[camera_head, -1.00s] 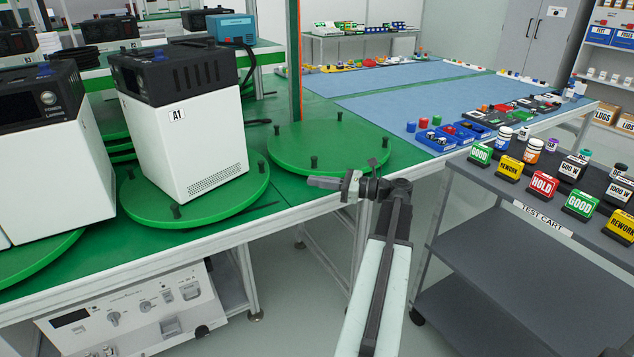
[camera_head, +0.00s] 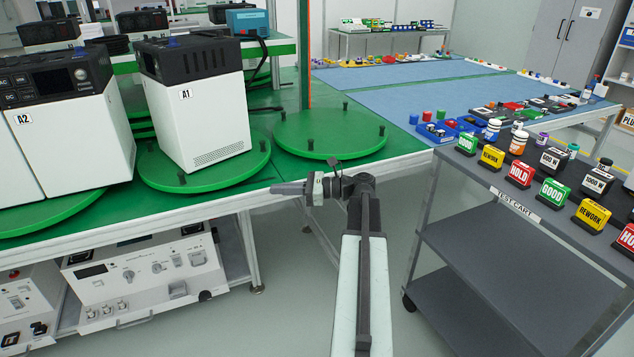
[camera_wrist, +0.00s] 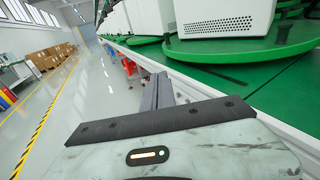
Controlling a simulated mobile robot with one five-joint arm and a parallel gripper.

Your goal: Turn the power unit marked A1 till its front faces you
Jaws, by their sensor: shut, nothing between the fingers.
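The power unit A1 (camera_head: 193,105) stands upright on a green turntable (camera_head: 232,178) with several dark pegs. Its white side with the A1 label and a vent grille faces me; the dark panel with a display is turned to the left. Its white lower part also shows in the wrist view (camera_wrist: 228,12), cut off at the top, above the turntable rim (camera_wrist: 235,52). My gripper (camera_head: 277,188) is shut and empty. It points left at the table's front edge, below and to the right of A1's turntable, apart from it.
Unit A2 (camera_head: 68,142) stands left of A1, its display toward me. An empty green turntable (camera_head: 330,146) lies to the right. A grey test cart (camera_head: 480,205) with coloured signs stands at the right. Test equipment (camera_head: 150,275) sits under the table. Floor is free between table and cart.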

